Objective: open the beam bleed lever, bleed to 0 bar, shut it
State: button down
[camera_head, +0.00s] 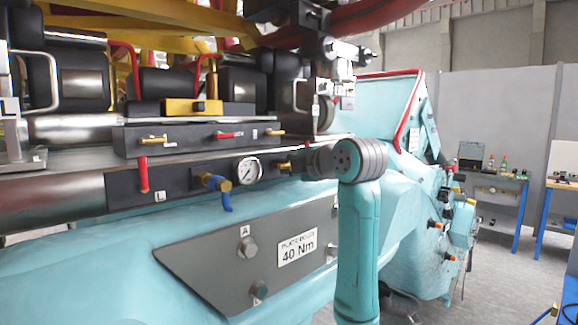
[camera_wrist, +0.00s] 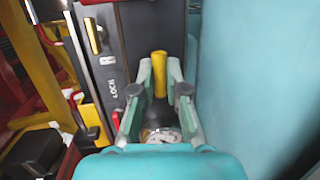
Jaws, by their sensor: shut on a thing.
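A yellow-handled lever (camera_head: 283,165) is on the dark panel (camera_head: 185,180) along the beam, right of a round white pressure gauge (camera_head: 247,170). In the wrist view my gripper (camera_wrist: 159,80) is shut on the yellow lever (camera_wrist: 159,65), one finger on each side of it. In the head view my arm hides most of the grip. The gauge (camera_wrist: 160,135) shows below the lever in the wrist view; its needle is too small to read. A blue lever (camera_head: 217,190) on a brass body hangs left of the gauge.
Above is a dark box (camera_head: 200,135) with small yellow and red levers; LOCK lettering shows in the wrist view. Below is a grey plate (camera_head: 255,250) marked 40 Nm. The teal body stands close on the right in the wrist view. Workbenches (camera_head: 490,180) stand at far right.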

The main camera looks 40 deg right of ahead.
jog(key=c, duration=1.2)
grip_release()
jog(key=v, duration=1.2)
